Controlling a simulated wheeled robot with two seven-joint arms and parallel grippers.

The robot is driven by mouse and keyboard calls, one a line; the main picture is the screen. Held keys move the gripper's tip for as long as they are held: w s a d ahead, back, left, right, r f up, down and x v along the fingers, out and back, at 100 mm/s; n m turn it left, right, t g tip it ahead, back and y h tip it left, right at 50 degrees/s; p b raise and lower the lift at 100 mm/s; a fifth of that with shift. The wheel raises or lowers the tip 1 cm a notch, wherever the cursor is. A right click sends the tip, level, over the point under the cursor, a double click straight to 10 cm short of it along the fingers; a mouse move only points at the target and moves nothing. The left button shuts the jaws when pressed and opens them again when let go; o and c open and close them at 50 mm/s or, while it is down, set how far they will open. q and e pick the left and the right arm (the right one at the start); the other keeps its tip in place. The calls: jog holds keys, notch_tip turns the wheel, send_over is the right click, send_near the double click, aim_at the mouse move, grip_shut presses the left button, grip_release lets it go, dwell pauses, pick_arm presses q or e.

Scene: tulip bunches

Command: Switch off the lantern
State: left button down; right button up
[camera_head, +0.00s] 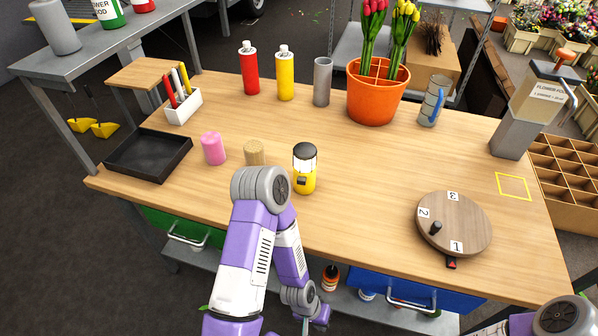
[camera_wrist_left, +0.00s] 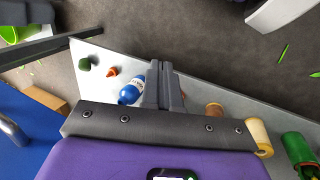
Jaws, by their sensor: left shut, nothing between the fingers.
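The lantern (camera_head: 304,170) stands upright on the wooden table near its front edge. It has a yellow base, a dark cap and a bright white window that looks lit. A small dark part shows on its front; I cannot tell its switch position. My left arm's elbow is just left of the lantern, and the forearm bends down in front of the table. My left gripper (camera_wrist_left: 161,70) is shut and empty, below the tabletop and away from the lantern. My right gripper is out of view; only part of that arm shows.
A pink candle (camera_head: 212,148) and a tan cylinder (camera_head: 255,152) stand left of the lantern. A black tray (camera_head: 148,155) is further left, a round numbered board (camera_head: 470,222) to the right. An orange pot (camera_head: 378,98) stands behind. A lower shelf (camera_wrist_left: 225,98) holds bottles near my left fingers.

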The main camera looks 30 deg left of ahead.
pick_arm(q)
notch_tip(320, 180, up, 14)
jog(key=p, duration=1.2)
jog(key=w+a+r+t+y+p, duration=0.1)
jog(key=w+a+r, duration=0.2)
jog(key=r, duration=0.2)
jog(key=w+a+r+t+y+p, duration=0.1)
jog(key=w+a+r+t+p, duration=0.1)
jog(key=w+a+r, duration=0.2)
jog(key=w+a+r+m+t+y+p, duration=0.1)
jog(key=w+a+r+y+p, duration=0.1)
jog(key=w+a+r, duration=0.2)
jog(key=shift+a+r+t, duration=0.2)
jog(key=shift+r+t, duration=0.2)
jog(key=shift+r, duration=1.45)
jog(key=w+a+r+t+y, duration=0.1)
jog(key=a+r, duration=0.2)
jog(key=r, duration=0.4)
jog(key=w+a+r+n+t+y+p, duration=0.1)
jog(key=w+a+r+t, duration=0.1)
jog(key=r, duration=0.4)
jog(key=shift+a+r+t, duration=0.3)
jog(key=shift+a+r, duration=0.05)
jog(key=shift+a, duration=0.4)
jog(key=shift+w+p, duration=0.1)
jog(key=shift+p, duration=0.2)
